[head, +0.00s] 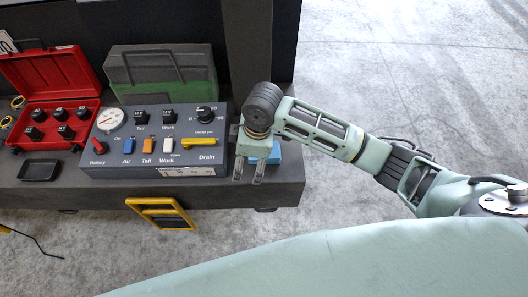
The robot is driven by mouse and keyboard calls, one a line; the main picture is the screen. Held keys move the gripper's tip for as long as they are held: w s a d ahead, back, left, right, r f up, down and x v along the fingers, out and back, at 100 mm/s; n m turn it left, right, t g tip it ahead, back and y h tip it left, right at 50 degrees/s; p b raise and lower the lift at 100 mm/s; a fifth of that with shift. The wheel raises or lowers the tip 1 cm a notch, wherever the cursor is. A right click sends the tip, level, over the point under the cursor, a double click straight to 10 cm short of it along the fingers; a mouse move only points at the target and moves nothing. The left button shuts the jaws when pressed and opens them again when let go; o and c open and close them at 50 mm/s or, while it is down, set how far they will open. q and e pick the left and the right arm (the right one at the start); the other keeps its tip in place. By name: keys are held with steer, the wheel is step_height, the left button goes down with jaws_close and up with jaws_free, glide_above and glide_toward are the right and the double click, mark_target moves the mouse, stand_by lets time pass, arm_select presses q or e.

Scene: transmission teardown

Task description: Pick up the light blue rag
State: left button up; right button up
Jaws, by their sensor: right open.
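The light blue rag (276,153) lies on the right end of the dark bench, just right of the control box. My right gripper (248,181) hangs over the bench's front edge there, pointing down in the picture with its two fingers apart and empty. The gripper's body and wrist cover the left part of the rag, so its full shape is hidden. I cannot tell whether the gripper touches the rag. My left gripper is out of view.
A control box (185,183) with switches, a gauge and a yellow lever stands left of the gripper. Behind it is a dark green case (160,72). An open red case (50,78) and a small black tray (39,170) sit further left. The floor at right is clear.

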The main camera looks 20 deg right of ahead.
steer(key=shift+n+g+h, duration=0.3)
steer(key=shift+n+h, duration=0.2)
steer(key=shift+h, duration=0.4)
steer(key=w+d+r, duration=0.1)
steer(key=d, duration=0.1)
steer(key=w+d+r, duration=0.1)
steer(key=d, duration=0.1)
steer(key=w+d+r, duration=0.2)
steer(key=shift+w, duration=0.1)
steer(key=shift+d+f, duration=0.1)
steer(key=shift+d, duration=0.1)
steer(key=f, duration=0.7)
steer(key=shift+w+a+f, duration=0.1)
steer(key=shift+w+f, duration=0.1)
steer(key=shift+w, duration=0.15)
steer(key=c, duration=1)
steer(key=shift+c, duration=0.2)
steer(key=shift+r, duration=0.1)
steer(key=shift+r, duration=0.55)
step_height(320, 180, up, 3)
steer(key=shift+w, duration=0.1)
steer(key=s+d+r, duration=0.2)
steer(key=s+r, duration=0.4)
steer(key=s, duration=0.5)
steer(key=shift+s+r+p, duration=0.35)
steer(key=shift+r, duration=0.05)
